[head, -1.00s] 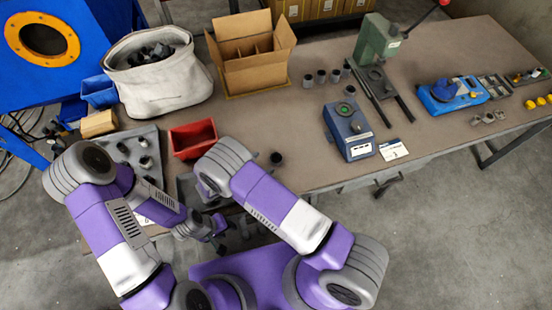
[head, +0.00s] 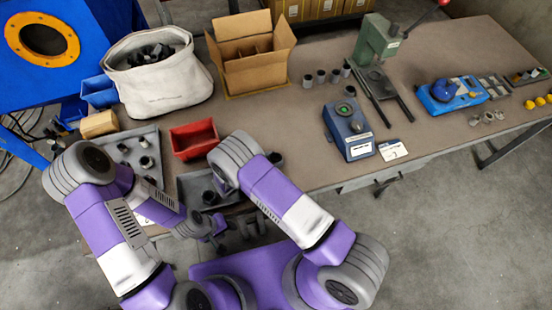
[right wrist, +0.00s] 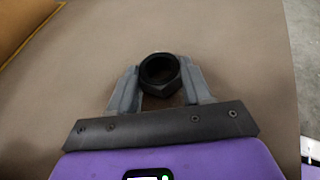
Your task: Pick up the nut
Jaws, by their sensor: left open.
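A dark nut (right wrist: 160,74) with a round hole lies on the brown tabletop in the right wrist view, between the two grey fingers of my right gripper (right wrist: 160,80). A finger stands close on each side of it; I cannot tell whether they touch it. In the head view, a dark ring-shaped part (head: 277,158) on the table beside my right arm's wrist may be this nut. My right gripper is hidden under its arm there. My left gripper (head: 218,238) is open and empty near the table's front edge.
A grey tray (head: 228,184) with dark parts lies by my right arm, with a red bin (head: 194,139) behind it. A cardboard box (head: 252,77) and white sack (head: 160,90) stand further back. A blue device (head: 349,130) and green press (head: 378,42) stand to the right.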

